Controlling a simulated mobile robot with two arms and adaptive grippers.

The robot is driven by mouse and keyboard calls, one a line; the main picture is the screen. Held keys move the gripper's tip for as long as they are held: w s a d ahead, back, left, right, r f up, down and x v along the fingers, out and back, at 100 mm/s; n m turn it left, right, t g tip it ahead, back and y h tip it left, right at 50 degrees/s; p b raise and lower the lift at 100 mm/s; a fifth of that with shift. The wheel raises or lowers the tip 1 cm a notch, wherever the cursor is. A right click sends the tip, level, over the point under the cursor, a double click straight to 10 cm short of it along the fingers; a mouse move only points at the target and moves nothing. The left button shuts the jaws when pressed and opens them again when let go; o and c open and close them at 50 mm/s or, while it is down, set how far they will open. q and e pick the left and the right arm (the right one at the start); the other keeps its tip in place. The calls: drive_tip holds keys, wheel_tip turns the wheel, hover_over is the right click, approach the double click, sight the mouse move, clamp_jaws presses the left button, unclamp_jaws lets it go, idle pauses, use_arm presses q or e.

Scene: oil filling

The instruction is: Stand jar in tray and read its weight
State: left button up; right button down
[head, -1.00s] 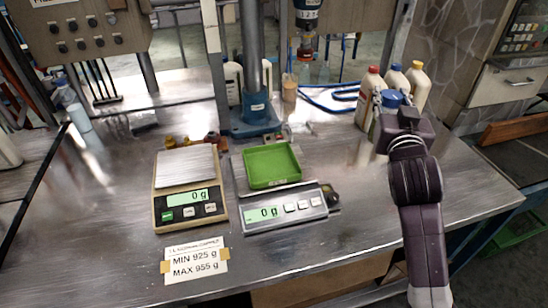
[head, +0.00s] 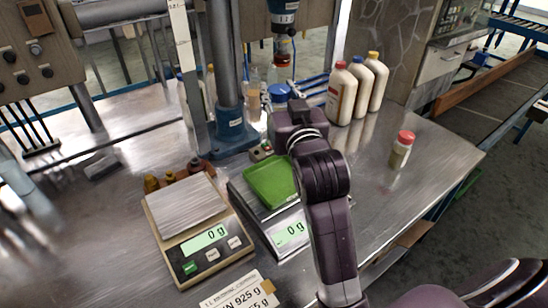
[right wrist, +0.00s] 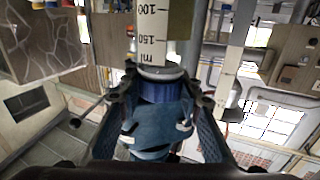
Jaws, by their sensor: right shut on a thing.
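A jar with a blue lid (head: 279,93) is held by my right gripper (head: 290,112), behind the green tray in the head view. In the right wrist view the gripper (right wrist: 160,92) is shut around the blue lid (right wrist: 160,118), and the jar's clear body with an ml scale (right wrist: 152,30) shows beyond it. The green tray (head: 270,183) looks empty. It sits on the silver scale (head: 262,222), whose display (head: 291,233) reads 0 g. My right arm covers part of that scale. My left gripper is not in view.
A beige scale (head: 196,222) reading 0 g stands left of the tray. Several capped bottles (head: 341,95) stand behind. A red-capped container (head: 402,150) stands at the right. A blue-based column (head: 233,130) rises behind the tray. The bench's right side is mostly clear.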

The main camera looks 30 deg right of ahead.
wheel_tip(320, 180, down, 11)
drive_tip(key=shift+b, duration=0.65)
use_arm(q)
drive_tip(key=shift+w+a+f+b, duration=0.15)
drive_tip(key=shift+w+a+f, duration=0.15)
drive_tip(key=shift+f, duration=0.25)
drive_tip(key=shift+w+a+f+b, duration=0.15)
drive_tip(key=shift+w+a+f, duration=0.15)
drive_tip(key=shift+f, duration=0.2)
use_arm(e)
wheel_tip(320, 180, down, 4)
drive_tip(key=shift+f, duration=0.25)
drive_tip(key=shift+f, duration=0.15)
drive_tip(key=c, duration=1.4)
unclamp_jaws()
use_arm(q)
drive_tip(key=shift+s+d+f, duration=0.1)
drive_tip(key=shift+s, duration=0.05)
